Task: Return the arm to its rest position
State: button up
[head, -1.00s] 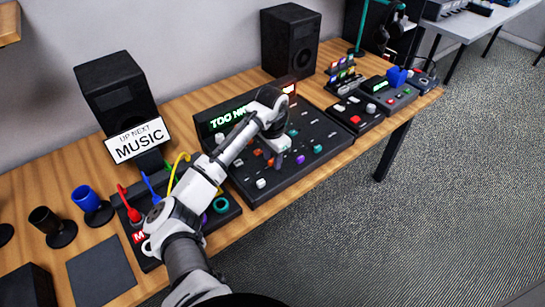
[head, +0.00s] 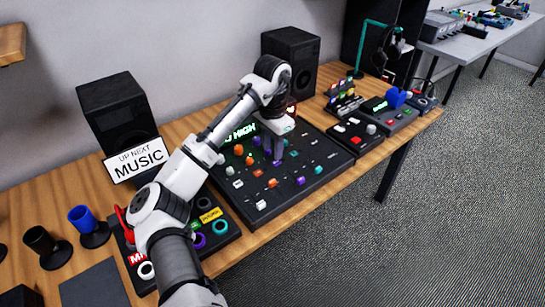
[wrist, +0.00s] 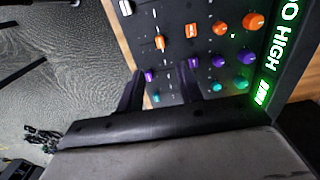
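My white and grey arm reaches from the bottom of the head view up over the table. My gripper (head: 278,154) points down above the black mixer board (head: 325,165) with its coloured knobs. In the wrist view my gripper (wrist: 160,80) shows two dark fingers spread apart, with nothing between them but the knob panel behind. The cable panel (head: 228,242) with coloured ring sockets lies below my arm.
A speaker with an "UP NEXT MUSIC" sign (head: 139,162) stands behind my arm, and another speaker (head: 290,60) stands behind the mixer. Blue (head: 83,220) and black (head: 40,240) cups are at the left. Small consoles (head: 355,133) sit at the right.

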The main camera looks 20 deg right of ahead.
jog(key=shift+r, duration=0.4)
